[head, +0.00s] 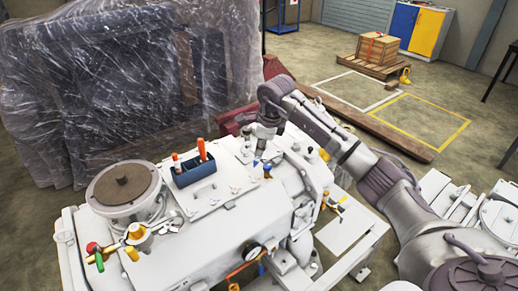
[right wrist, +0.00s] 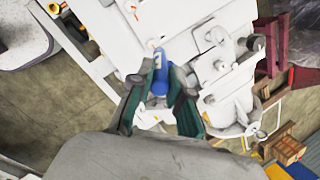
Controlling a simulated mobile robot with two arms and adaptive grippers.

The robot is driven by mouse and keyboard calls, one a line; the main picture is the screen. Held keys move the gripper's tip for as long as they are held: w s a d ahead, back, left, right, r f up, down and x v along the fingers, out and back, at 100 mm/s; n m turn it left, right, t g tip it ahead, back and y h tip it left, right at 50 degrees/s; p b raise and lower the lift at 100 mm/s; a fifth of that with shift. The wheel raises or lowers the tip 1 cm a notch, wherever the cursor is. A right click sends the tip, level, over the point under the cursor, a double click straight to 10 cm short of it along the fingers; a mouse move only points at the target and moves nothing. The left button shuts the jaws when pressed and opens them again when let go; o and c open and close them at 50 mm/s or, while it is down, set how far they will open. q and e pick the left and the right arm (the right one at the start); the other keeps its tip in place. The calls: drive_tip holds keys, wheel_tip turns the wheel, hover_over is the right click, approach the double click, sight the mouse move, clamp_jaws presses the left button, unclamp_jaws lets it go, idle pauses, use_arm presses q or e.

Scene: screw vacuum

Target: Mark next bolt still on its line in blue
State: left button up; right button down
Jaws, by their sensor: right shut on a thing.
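My right gripper (head: 261,154) reaches in from the right and points down over the white machine (head: 235,225). It is shut on a blue marker (head: 267,170), whose blue body sits between the fingers just above the machine's top. In the right wrist view, the gripper (right wrist: 159,84) has its green-padded fingers either side of the blue marker (right wrist: 161,70). Small bolts or fittings (head: 235,189) show on the machine's top; their lines are too small to make out. Whether the marker touches the machine I cannot tell. My left gripper is not in view.
A blue tool holder (head: 195,174) with orange-handled tools stands on the machine. A round flanged port (head: 124,187) is at the left, with a yellow-handled valve (head: 138,237) before it. Plastic-wrapped equipment (head: 120,90) stands behind. A wooden crate (head: 378,48) sits far back.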

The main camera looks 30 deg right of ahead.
drive_tip(key=shift+f, duration=0.1)
drive_tip(key=shift+f+b, duration=1.8)
drive_tip(key=shift+f, duration=0.5)
drive_tip(key=shift+f+b, duration=0.45)
drive_tip(key=shift+f, duration=0.05)
drive_tip(key=shift+r, duration=0.15)
drive_tip(key=shift+r+p, duration=1.8)
drive_tip(key=shift+r, duration=1.1)
